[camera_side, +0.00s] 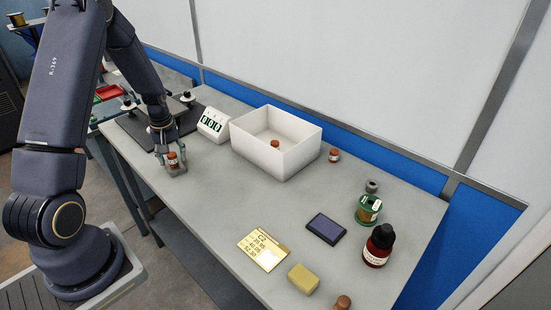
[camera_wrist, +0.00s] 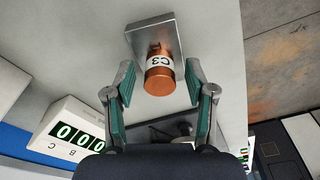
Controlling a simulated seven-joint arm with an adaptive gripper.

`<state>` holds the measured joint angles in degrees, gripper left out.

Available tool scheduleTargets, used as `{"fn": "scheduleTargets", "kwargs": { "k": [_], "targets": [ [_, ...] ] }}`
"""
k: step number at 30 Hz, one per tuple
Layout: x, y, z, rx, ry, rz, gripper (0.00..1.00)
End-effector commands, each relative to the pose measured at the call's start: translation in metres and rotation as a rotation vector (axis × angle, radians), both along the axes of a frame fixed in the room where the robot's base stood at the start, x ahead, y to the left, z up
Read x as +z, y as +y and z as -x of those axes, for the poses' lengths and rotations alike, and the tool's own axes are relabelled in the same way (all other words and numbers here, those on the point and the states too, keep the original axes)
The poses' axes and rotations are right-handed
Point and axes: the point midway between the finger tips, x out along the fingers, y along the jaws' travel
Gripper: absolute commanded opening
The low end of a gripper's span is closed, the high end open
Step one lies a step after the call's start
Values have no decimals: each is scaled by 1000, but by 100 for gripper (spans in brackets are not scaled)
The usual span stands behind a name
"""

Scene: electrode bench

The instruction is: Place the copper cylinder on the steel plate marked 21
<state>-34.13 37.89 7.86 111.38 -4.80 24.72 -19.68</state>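A copper cylinder (camera_wrist: 160,80) with a white label reading C3 stands on a small grey steel plate (camera_wrist: 140,36) in the wrist view. In the side view the cylinder (camera_side: 173,160) and the plate (camera_side: 176,173) are at the table's left edge. No number can be read on the plate. My gripper (camera_wrist: 162,68) is open, one finger on each side of the cylinder, with visible gaps. In the side view my gripper (camera_side: 168,151) is right over the cylinder and partly hides it.
A white open box (camera_side: 290,160) holds another copper piece (camera_side: 275,144). A display (camera_side: 212,125) reads 000.

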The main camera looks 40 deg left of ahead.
Motion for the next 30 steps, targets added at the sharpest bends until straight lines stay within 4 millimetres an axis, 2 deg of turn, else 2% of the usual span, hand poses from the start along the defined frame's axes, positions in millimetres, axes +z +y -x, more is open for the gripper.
{"fn": "scheduleTargets", "kwargs": {
  "k": [7,11,21,30],
  "targets": [
    [1,0,0,0,0,-1,55],
    [14,0,0,0,-2,-2,55],
    [88,-9,3,0,-5,-3,55],
    [126,-18,5,-17,-9,-2,55]
  ]
}}
